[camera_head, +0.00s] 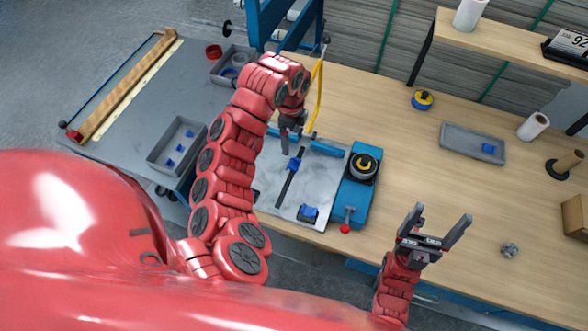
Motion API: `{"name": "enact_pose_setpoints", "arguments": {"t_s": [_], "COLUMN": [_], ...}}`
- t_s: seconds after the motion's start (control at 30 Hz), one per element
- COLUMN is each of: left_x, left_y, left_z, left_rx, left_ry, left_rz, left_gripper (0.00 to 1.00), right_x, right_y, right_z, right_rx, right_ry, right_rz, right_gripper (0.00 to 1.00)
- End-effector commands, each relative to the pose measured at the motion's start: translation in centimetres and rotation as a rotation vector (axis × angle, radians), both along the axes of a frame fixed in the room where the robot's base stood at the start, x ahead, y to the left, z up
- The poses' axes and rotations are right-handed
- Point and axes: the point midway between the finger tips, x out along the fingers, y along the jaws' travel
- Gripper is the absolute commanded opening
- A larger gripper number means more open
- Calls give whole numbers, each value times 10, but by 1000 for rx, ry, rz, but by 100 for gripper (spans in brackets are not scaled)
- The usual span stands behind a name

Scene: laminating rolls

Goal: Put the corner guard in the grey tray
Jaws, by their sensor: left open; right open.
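A small blue block-like piece (308,213), which looks like a corner guard, lies at the front of the marbled panel (268,185). Another blue piece (295,163) sits on a black bar on the panel. A grey tray (458,150) on the wooden table at right holds one blue piece (489,149). Another grey tray (158,157) on the left surface holds several blue pieces. My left gripper (290,138) is over the panel's back part, above the black bar, open with nothing visible in it. My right gripper (437,220) is open and empty over the table's front.
A blue device (358,195) with a yellow-black roll and red knob stands at the panel's right. A yellow-blue roll (422,100), white roll (533,126) and metal part (509,250) are on the table. The table's middle is clear.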

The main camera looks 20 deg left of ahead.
Motion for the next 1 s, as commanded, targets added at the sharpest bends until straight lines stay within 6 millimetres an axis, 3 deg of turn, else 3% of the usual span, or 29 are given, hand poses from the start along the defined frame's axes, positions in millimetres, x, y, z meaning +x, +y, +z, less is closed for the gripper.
{"name": "enact_pose_setpoints", "arguments": {"t_s": [0.2, 0.43, 0.57, 0.7, 1.0], "left_x": [0, 1, -3, -8, -6], "left_y": [0, 0, -3, -10, -10], "left_z": [-37, -59, -64, -83, -110], "left_rx": [-4, -1, -1, 1, -1], "left_ry": [-2, -5, 2, 4, -3], "left_rz": [1, 2, 1, 1, 2], "left_gripper": [90, 90, 90, 90, 90], "right_x": [0, 0, 0, 0, 0], "right_y": [0, 0, 0, 0, 0], "right_z": [-11, -12, -1, 18, 22], "right_rx": [0, 0, 0, 0, 0], "right_ry": [-2, -2, -2, -2, -2], "right_rz": [0, 0, 0, 0, 0], "right_gripper": [84, 84, 84, 84, 84]}}
